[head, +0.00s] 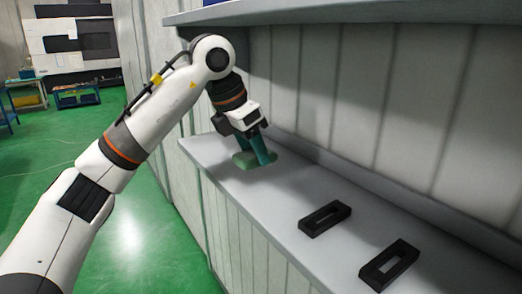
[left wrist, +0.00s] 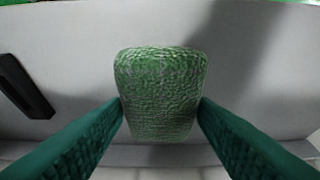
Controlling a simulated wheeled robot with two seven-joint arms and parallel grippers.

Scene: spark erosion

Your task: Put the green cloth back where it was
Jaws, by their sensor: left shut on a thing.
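The green cloth (head: 243,161) is at the far left end of the grey counter (head: 222,187), under my left gripper (head: 262,161). In the left wrist view the cloth (left wrist: 161,92) is a textured green block between the two teal fingers of my left gripper (left wrist: 161,115), which touch its sides. My left gripper is shut on the cloth, pointing down at the counter. I cannot tell whether the cloth rests on the counter or is just above it. My right gripper is not in view.
Two black rectangular frames lie on the counter: a nearer one (head: 389,265) and a farther one (head: 325,219). A shelf (head: 340,12) overhangs the back wall. The counter between the cloth and the frames is clear. Machines stand far left.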

